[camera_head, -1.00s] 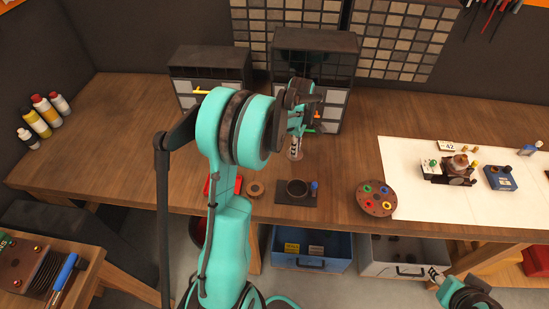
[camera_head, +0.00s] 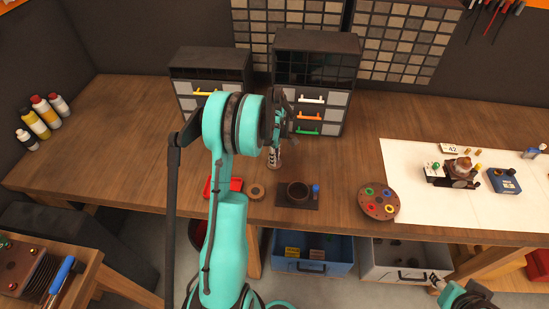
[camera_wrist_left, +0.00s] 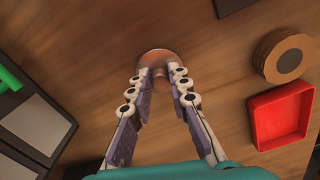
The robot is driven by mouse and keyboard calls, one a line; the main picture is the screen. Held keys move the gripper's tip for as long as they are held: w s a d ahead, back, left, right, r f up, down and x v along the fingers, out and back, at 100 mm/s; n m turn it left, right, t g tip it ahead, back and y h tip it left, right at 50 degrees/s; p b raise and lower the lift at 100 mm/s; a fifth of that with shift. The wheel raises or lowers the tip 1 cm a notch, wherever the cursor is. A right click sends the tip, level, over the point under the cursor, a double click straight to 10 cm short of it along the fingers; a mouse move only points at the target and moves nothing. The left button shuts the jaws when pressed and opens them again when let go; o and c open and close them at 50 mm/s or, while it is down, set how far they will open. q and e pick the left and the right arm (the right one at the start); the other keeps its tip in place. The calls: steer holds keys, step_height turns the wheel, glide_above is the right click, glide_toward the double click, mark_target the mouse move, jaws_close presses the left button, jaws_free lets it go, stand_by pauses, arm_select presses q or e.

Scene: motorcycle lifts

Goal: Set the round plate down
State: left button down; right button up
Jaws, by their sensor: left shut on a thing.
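A small round copper-coloured plate (camera_wrist_left: 160,57) sits between the fingertips of my left gripper (camera_wrist_left: 159,72) in the left wrist view. The fingers are shut on it and hide its near part. In the head view my left gripper (camera_head: 274,157) points down over the wooden bench, in front of the drawer cabinet; the plate is hard to make out there. I cannot tell whether the plate touches the bench top. My right gripper (camera_head: 438,279) shows only partly at the lower right, below the bench edge, and its opening is unclear.
A red tray (camera_wrist_left: 283,114) and a tan ring (camera_wrist_left: 289,60) lie to the right in the wrist view. A dark mat with a round cup (camera_head: 298,192), a brown disc with coloured rings (camera_head: 378,203) and a drawer cabinet (camera_head: 313,75) stand around. The bench's left part (camera_head: 120,135) is clear.

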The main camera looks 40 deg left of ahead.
arm_select(q)
steer(key=shift+f, duration=0.1)
steer(key=c, duration=1.4)
jaws_free()
steer(key=shift+c, duration=0.2)
